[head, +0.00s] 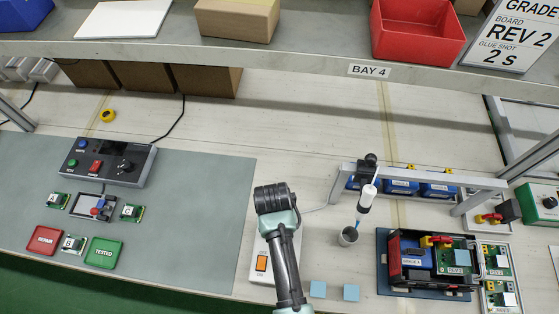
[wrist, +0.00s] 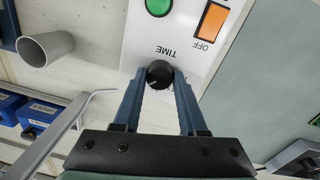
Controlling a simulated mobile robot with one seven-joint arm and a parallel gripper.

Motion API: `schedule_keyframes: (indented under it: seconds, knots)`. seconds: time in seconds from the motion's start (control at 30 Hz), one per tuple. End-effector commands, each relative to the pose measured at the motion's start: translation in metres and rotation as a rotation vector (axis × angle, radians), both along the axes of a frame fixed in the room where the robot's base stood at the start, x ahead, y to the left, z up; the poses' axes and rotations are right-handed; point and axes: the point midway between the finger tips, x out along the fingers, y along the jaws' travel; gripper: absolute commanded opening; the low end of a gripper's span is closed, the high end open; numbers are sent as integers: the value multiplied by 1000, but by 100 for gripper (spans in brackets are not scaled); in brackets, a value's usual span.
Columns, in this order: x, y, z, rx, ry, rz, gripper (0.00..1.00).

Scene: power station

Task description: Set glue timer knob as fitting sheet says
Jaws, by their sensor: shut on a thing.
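The glue timer box is a white panel (wrist: 187,32) in the wrist view, with the word TIME upside down above a black round knob (wrist: 159,73). My gripper (wrist: 160,80) has its two blue fingers on either side of the knob and is shut on it. A pale mark shows on the knob, but I cannot read its setting. In the head view the box (head: 258,265) is partly behind my arm, which hides the knob. The fitting sheet (head: 513,38), at the top right, reads BOARD REV 2 and GLUE SHOT 2 s.
The box also has an orange switch (wrist: 211,22) and a green button (wrist: 159,5). A black tray with boards (head: 430,262) lies farther right. The shelf (head: 300,60) crosses the back.

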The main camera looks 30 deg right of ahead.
Motion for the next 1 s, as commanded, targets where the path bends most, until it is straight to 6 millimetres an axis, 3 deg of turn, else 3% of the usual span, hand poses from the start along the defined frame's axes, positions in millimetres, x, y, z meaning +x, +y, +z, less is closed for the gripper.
schedule_keyframes:
  seconds: [0.47,1.0]
  knots:
    - [0,0,2,-1,1,89,0]
    - [0,0,3,-2,-1,556,0]
